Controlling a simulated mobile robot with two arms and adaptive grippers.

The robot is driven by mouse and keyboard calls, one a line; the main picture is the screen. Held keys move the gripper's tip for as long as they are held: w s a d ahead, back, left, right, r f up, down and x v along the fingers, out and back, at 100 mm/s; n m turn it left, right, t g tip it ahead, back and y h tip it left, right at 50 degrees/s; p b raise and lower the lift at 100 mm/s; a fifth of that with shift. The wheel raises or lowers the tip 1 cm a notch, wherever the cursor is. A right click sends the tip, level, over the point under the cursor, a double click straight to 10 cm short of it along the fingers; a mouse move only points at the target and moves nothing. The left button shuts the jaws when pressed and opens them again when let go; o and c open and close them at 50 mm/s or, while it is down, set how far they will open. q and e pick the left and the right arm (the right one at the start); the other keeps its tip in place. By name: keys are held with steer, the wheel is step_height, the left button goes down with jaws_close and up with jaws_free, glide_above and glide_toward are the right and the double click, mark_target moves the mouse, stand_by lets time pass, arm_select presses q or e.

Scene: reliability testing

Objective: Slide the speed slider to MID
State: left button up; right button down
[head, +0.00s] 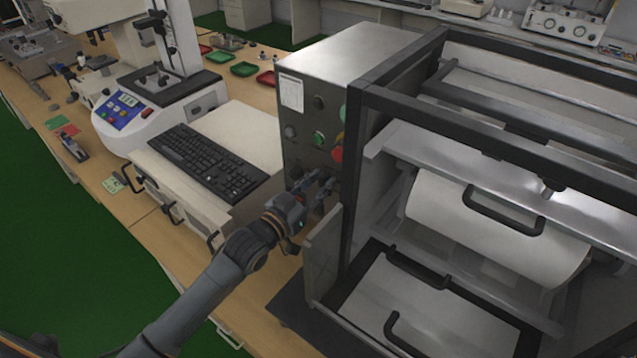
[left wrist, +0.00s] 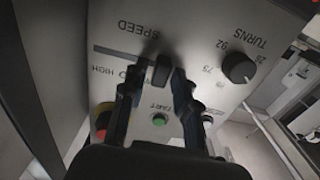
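The speed slider's black knob (left wrist: 160,70) shows in the left wrist view on a grey panel, below the upside-down SPEED label (left wrist: 137,28). The word HIGH (left wrist: 103,70) is to the left of the knob. The slot and other position marks are mostly hidden by my fingers, so the exact setting cannot be told. My left gripper (left wrist: 158,78) is open, with one finger on each side of the knob; contact cannot be told. In the head view my left gripper (head: 320,184) is at the lower front of the control box (head: 300,150), hiding the slider. My right gripper is not in view.
Close to the slider are the TURNS dial (left wrist: 239,68), a green button (left wrist: 159,119), a red button (left wrist: 103,120) and a white button (left wrist: 207,121). The black-framed machine (head: 352,190) stands right of my gripper. A keyboard (head: 203,160) lies to the left.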

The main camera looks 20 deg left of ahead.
arm_select(q)
steer(key=c, duration=0.3)
jaws_close()
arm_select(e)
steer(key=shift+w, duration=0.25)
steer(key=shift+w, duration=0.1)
arm_select(q)
steer(key=d, duration=0.1)
steer(key=s+d+p, duration=0.1)
steer(key=shift+d, duration=0.3)
steer(key=shift+s+d, duration=0.1)
steer(key=shift+d, duration=0.3)
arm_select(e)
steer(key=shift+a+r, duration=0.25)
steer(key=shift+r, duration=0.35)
arm_select(q)
steer(key=o, duration=0.7)
jaws_free()
steer(key=shift+o, duration=0.2)
